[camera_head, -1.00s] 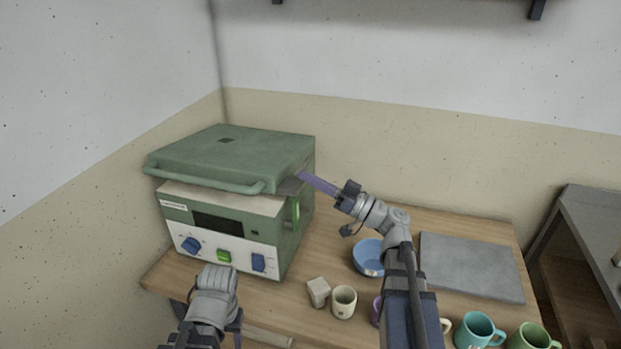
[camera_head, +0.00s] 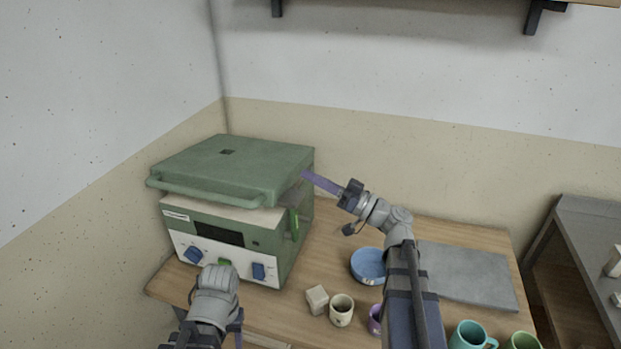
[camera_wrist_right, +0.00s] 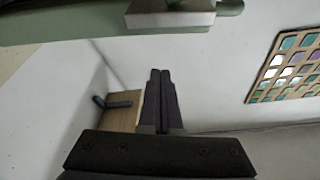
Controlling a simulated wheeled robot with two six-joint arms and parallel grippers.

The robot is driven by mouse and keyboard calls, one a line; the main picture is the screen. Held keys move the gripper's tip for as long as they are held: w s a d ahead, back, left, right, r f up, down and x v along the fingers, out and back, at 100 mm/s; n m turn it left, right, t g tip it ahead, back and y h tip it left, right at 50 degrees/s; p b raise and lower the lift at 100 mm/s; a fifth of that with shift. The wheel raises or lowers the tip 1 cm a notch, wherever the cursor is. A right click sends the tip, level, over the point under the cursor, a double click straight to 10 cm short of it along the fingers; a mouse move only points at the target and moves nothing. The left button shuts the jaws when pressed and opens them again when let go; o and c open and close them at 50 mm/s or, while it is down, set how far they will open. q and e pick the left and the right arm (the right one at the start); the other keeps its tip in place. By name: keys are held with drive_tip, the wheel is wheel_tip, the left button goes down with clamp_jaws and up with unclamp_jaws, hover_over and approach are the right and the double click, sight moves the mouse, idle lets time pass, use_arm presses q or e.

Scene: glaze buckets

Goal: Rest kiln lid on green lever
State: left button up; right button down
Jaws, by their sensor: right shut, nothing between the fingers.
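The kiln (camera_head: 222,228) stands at the left of the table. Its flat green lid (camera_head: 245,165) has a bar handle along the front. The pale rim shows below the lid's front edge, so the lid looks partly raised. The green lever (camera_head: 295,222) is upright on the kiln's right side, below the lid's edge. My right gripper (camera_head: 306,177) is shut and empty, its purple fingers at the lid's right edge; I cannot tell whether they touch it. In the right wrist view the closed fingers (camera_wrist_right: 160,78) lie below a green edge. My left arm is in front of the kiln; its fingertips cannot be made out.
A blue bowl (camera_head: 368,265), a beige block (camera_head: 316,299), a cream cup (camera_head: 341,309) and a purple cup (camera_head: 375,319) stand right of the kiln. A grey slab (camera_head: 468,275) lies farther right. Teal (camera_head: 468,336) and green (camera_head: 523,341) mugs are at the front. Walls close the back and left.

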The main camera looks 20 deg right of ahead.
use_arm(q)
drive_tip(key=shift+f+b, duration=1.25)
drive_tip(key=shift+f, duration=0.45)
use_arm(e)
drive_tip(key=v, duration=0.9)
drive_tip(key=shift+f, duration=0.3)
drive_tip(key=shift+w+d, duration=0.1)
drive_tip(key=s+a+f+g+h+p, duration=0.1)
drive_tip(key=a+f+g+h, duration=0.1)
drive_tip(key=a+f+g, duration=0.55)
drive_tip(key=s+a+f+g+h+p, duration=0.2)
drive_tip(key=a+f, duration=0.3)
drive_tip(key=a, duration=0.6)
use_arm(q)
wheel_tip(320, 180, up, 7)
drive_tip(key=p, duration=0.3)
drive_tip(key=shift+f+p, duration=0.2)
drive_tip(key=shift+p, duration=0.1)
use_arm(e)
drive_tip(key=s+a+f+m+g+h, duration=0.2)
drive_tip(key=s+f+g+h, duration=0.2)
drive_tip(key=s+f+h, duration=0.5)
drive_tip(key=shift+s+a+f+h, duration=0.4)
drive_tip(key=shift+s+h, duration=0.4)
drive_tip(key=shift+h, duration=1.7)
drive_tip(key=shift+g, duration=0.25)
